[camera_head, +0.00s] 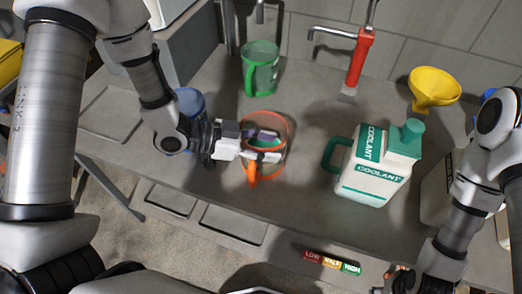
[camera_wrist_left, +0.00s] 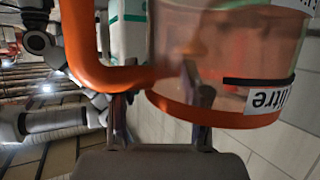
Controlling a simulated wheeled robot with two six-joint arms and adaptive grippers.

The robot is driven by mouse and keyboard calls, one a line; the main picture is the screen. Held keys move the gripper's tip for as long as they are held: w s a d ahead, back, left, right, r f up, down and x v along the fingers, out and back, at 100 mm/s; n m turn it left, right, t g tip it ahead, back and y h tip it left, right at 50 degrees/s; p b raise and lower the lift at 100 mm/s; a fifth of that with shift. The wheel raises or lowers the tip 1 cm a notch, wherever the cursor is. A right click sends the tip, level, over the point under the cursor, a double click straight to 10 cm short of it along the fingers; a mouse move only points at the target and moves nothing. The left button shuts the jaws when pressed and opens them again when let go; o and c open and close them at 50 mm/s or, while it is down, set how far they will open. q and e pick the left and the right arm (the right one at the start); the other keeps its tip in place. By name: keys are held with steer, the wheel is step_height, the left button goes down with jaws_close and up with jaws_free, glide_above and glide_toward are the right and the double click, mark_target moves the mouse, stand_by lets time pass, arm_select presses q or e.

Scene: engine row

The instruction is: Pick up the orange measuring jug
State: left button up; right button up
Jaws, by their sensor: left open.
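The orange measuring jug (camera_head: 270,118) stands on the grey worktop, a clear body with an orange rim and handle. My left gripper (camera_head: 245,154) is at its near left side, by the handle, with open jaws. In the left wrist view the jug (camera_wrist_left: 225,113) is very close, showing its orange band and a "litre" label. My right gripper (camera_head: 392,280) is partly visible low at the right, too small to judge.
A green jug (camera_head: 262,70) stands behind the orange one. A blue container (camera_head: 190,103) is behind my left wrist. A white coolant jug (camera_head: 372,170), red tap-like post (camera_head: 359,60) and yellow funnel (camera_head: 434,88) are to the right. The worktop front is mostly clear.

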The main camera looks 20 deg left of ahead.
arm_select(q)
steer(key=shift+x, duration=1.05)
steer(key=shift+a+r, duration=0.15)
steer(key=shift+s+a, duration=0.1)
steer(key=c, duration=0.4)
jaws_close()
steer(key=shift+r, duration=0.1)
